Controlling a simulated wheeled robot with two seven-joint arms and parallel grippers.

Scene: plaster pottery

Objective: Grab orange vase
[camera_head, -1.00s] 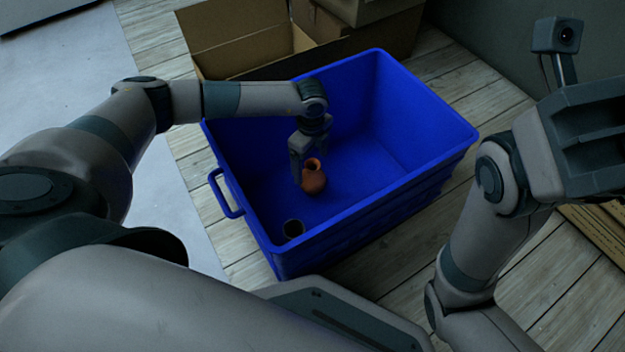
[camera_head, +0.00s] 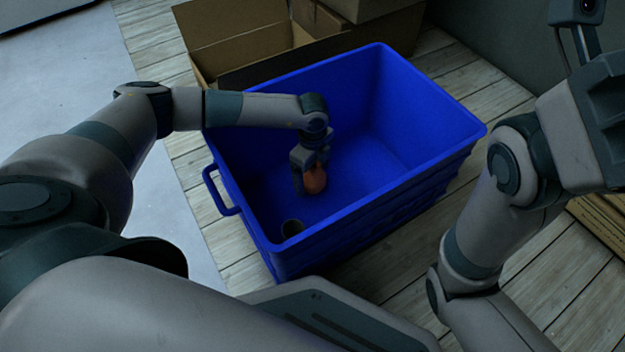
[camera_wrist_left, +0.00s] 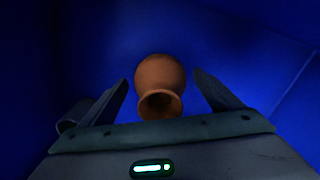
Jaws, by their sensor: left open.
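The orange vase (camera_head: 315,181) is inside the blue crate (camera_head: 435,105), and its upper part is partly hidden by my left gripper in the head view. My left gripper (camera_head: 309,180) reaches down into the crate at the vase. In the left wrist view the vase (camera_wrist_left: 160,82) shows its round body and its dark open mouth facing the camera. The left gripper (camera_wrist_left: 163,92) is open there, with one finger on each side of the vase and a visible gap on both sides. My right arm shows at the right, but its fingertips are not visible.
The crate's walls rise around my left gripper. An open cardboard box (camera_head: 225,50) and other boxes stand behind the crate. The crate floor right of the vase is clear.

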